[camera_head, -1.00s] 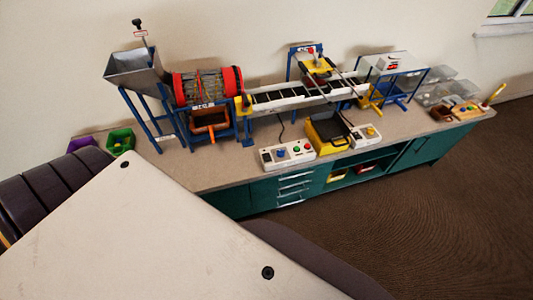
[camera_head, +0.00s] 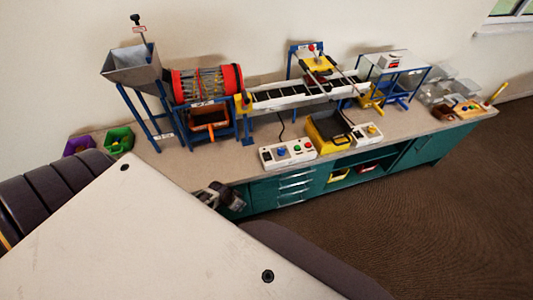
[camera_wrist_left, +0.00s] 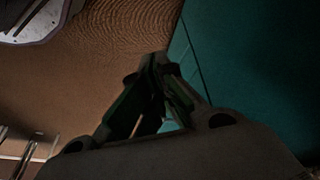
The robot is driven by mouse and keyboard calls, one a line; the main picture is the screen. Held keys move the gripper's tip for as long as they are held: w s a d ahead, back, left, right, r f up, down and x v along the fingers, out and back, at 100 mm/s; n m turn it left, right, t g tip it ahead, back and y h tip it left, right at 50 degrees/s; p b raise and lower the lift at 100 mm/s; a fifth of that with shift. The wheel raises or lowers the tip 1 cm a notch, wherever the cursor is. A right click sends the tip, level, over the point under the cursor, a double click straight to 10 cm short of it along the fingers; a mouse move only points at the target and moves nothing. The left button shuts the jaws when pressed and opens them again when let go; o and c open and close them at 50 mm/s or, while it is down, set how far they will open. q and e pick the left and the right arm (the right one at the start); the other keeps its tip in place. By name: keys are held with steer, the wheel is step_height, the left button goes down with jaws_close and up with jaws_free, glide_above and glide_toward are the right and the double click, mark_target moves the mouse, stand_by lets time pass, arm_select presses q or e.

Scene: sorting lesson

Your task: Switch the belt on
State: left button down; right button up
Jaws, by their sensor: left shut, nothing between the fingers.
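The belt (camera_head: 290,96) is a dark, slatted conveyor in a white frame, running between the drum and the blue stand. A second white box (camera_head: 359,138) with a knob stands right of the yellow bin. Which box works the belt I cannot tell. My left gripper (camera_head: 230,197) is in front of the bench edge, left of and below the first box, apart from it. In the wrist view its fingers (camera_wrist_left: 158,66) are together and empty. My right gripper is out of view.
A metal hopper (camera_head: 134,66) and red-ended drum (camera_head: 207,82) stand at the left. A yellow bin (camera_head: 327,133) sits between the boxes. Green cabinet fronts (camera_head: 262,194) with handles lie below the bench top (camera_head: 222,160). Brown floor is open at the right.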

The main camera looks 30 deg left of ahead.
arm_select(q)
steer(key=w+a+r+m+t+h, duration=0.1)
steer(key=w+r, duration=0.4)
steer(key=r, duration=0.5)
steer(key=w+a+r+m+t+h+b, duration=0.1)
steer(key=w+r, duration=0.4)
steer(key=r, duration=0.6)
steer(key=w+a+r+m+h+b, duration=0.1)
steer(key=w+r+m+h, duration=0.2)
steer(key=r, duration=0.8)
steer(key=shift+w+a+r+t, duration=0.3)
steer(key=shift+w+t, duration=0.1)
steer(key=shift+w, duration=0.8)
steer(key=shift+w+d+f, duration=0.1)
steer(key=shift+w+f, duration=0.05)
steer(key=shift+f, duration=0.1)
glide_above(267, 157)
steer(key=f, duration=0.6)
steer(key=shift+w+a+f, duration=0.1)
steer(key=shift+a+f, duration=0.15)
steer(key=shift+a, duration=0.05)
step_height(267, 157, down, 3)
steer(key=shift+d+r+h+p, duration=0.1)
steer(key=shift+d+h+p, duration=0.05)
steer(key=shift+h+p, duration=0.2)
steer(key=shift+s+d+f, duration=0.1)
steer(key=shift+s+f, duration=0.1)
steer(key=shift+f, duration=0.5)
steer(key=shift+f+m, duration=0.1)
steer(key=shift+m, duration=0.2)
